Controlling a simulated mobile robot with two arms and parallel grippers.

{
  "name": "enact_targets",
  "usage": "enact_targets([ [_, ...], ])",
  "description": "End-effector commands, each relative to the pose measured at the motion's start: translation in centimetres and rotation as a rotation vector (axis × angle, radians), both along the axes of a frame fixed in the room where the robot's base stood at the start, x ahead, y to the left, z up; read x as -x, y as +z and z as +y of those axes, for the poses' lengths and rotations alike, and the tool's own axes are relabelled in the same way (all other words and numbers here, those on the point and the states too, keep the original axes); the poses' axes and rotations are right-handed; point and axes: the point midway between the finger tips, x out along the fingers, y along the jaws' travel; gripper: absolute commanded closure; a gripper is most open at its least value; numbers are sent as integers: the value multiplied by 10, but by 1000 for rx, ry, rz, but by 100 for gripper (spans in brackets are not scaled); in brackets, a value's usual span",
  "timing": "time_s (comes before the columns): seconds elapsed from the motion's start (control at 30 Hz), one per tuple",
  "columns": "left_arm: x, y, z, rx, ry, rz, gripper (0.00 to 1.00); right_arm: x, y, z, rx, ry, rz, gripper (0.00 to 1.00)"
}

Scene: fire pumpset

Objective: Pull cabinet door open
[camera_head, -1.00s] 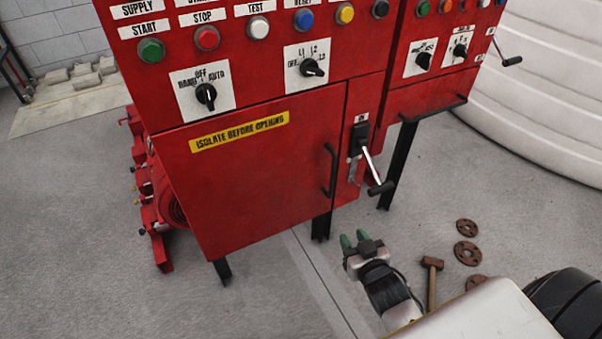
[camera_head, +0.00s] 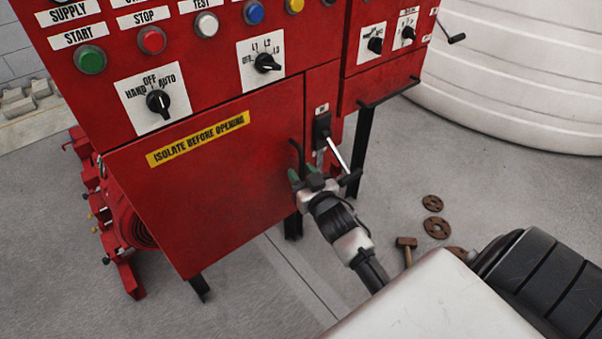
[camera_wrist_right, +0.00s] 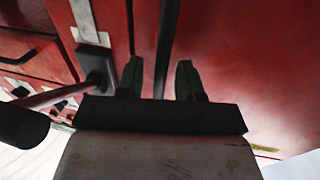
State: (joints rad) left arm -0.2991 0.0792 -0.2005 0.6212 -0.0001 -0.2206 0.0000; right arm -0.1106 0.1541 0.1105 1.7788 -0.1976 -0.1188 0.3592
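The red cabinet door (camera_head: 215,200) with the yellow "ISOLATE BEFORE OPENING" label is shut in the head view. Its black upright bar handle (camera_head: 298,153) is near the door's right edge, with its lower part hidden behind my right gripper. My right gripper (camera_head: 302,173) is at the handle, its green fingertips pointing at the door. In the right wrist view the two fingers (camera_wrist_right: 158,78) are apart, and the dark handle bar (camera_wrist_right: 168,40) shows ahead between them. I cannot tell whether either finger touches it. My left gripper is not in view.
A lever switch (camera_head: 336,150) with a black grip sticks out just right of the handle, close to my right gripper. Knobs and buttons are above the door. A hammer (camera_head: 406,246) and rusty flanges (camera_head: 437,228) lie on the floor at right. A white ribbed tank (camera_head: 520,80) stands behind.

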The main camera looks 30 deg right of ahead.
Motion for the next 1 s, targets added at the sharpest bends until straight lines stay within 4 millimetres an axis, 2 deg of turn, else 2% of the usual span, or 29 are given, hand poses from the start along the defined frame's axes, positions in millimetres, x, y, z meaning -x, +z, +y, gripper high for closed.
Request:
enact_targets([
  [0.33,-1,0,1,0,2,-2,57,-4,0,-1,0,0,1,64],
  [0.57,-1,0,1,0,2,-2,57,-4,0,0,0,0,1,99],
  [0.6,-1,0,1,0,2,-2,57,-4,0,0,0,0,1,100],
  [1.0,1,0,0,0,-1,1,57,-5,0,0,-2,-5,1,100],
])
